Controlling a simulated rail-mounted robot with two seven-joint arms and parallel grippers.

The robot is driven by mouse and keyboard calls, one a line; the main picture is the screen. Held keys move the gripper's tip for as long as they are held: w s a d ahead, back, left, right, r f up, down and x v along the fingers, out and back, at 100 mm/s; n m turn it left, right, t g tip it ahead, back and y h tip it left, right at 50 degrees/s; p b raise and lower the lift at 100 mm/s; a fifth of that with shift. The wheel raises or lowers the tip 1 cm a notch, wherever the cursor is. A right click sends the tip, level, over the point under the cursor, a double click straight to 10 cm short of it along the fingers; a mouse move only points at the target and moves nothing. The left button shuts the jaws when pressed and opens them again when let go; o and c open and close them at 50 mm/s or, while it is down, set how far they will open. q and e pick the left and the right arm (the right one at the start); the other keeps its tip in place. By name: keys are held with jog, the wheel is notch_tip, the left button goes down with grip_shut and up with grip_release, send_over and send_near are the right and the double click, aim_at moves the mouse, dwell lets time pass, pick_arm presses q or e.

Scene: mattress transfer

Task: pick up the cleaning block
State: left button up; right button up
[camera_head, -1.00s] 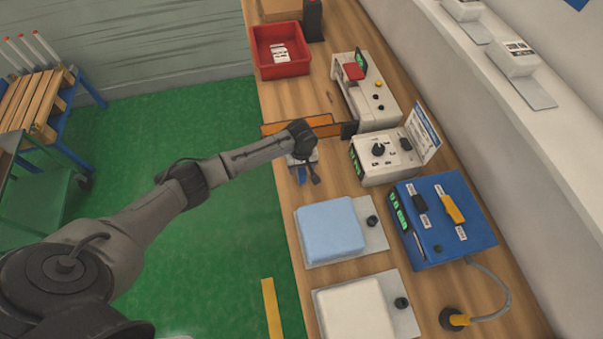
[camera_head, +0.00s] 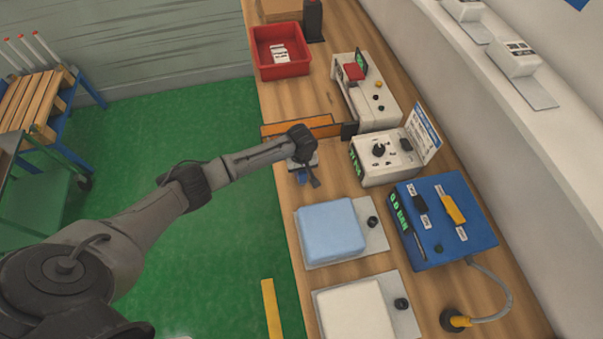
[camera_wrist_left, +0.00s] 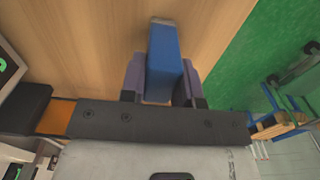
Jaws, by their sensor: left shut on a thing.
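The cleaning block looks like the blue block (camera_wrist_left: 163,55) in the left wrist view, with a pale far end. My left gripper (camera_wrist_left: 160,80) is shut on it, with one purple-grey finger on each side. In the head view my left gripper (camera_head: 305,172) is over the wooden bench near its left edge, and a little of the blue block (camera_head: 303,178) shows below the wrist. I cannot tell whether the block touches the bench. My right gripper is not in view.
An orange panel (camera_head: 285,128) stands just behind my wrist. A blue pad (camera_head: 332,230) on a plate lies in front. White devices (camera_head: 384,158) and a blue box (camera_head: 445,222) stand to the right. A red bin (camera_head: 268,63) is at the back. Green floor lies left.

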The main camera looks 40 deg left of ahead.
pick_arm(q)
jog(key=shift+c, duration=0.7)
jog(key=shift+r, duration=0.1)
jog(key=shift+r, duration=0.2)
notch_tip(320, 180, up, 4)
jog(key=shift+f+p, duration=0.25)
jog(key=shift+p, duration=0.1)
jog(key=d+r, duration=0.7)
jog(key=d, duration=0.4)
jog(key=shift+d+p, duration=0.3)
jog(key=shift+d, duration=0.05)
